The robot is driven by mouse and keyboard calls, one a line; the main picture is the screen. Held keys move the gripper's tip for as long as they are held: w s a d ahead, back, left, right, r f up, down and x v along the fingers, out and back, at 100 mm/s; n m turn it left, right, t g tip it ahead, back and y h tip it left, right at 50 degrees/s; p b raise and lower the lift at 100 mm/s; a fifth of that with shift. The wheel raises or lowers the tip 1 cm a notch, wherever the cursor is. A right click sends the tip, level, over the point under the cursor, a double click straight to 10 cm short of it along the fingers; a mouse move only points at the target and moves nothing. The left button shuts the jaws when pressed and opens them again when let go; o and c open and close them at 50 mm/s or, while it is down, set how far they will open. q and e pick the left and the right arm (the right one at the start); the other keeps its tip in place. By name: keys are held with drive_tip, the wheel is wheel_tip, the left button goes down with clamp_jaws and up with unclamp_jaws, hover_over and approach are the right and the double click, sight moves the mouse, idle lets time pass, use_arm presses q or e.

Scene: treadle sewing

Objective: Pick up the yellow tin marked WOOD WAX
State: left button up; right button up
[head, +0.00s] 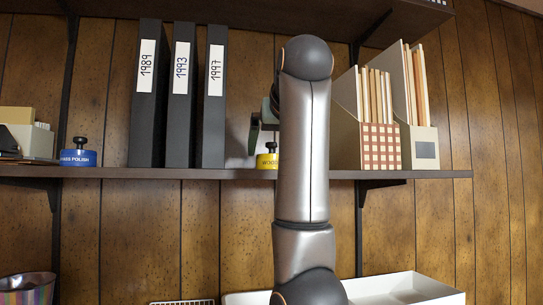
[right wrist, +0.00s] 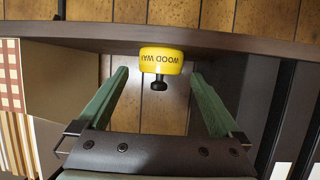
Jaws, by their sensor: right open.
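The yellow tin marked WOOD WAX (head: 267,161) stands on the shelf, just right of the black binders. In the head view my right arm hides its right part. In the right wrist view, which is upside down, the tin (right wrist: 161,60) shows its label and a black knob on its lid. My right gripper (head: 262,122) is above the tin in the head view. In the wrist view the right gripper (right wrist: 160,76) is open, with a green finger on each side of the knob and a gap to both. No contact shows. My left gripper is not in view.
Black binders (head: 211,100) stand left of the tin, and magazine files (head: 380,145) right of it. A blue polish tin (head: 78,153) stands further left on the shelf (head: 230,174). An upper shelf (head: 230,14) runs above. A white tray (head: 400,290) lies below.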

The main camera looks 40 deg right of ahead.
sight(271, 156)
drive_tip(key=shift+w+d, duration=0.1)
drive_tip(key=shift+w, duration=0.1)
drive_tip(key=p+x, duration=0.2)
drive_tip(key=x, duration=0.3)
drive_tip(key=c, duration=1.3)
drive_tip(key=shift+r, duration=0.25)
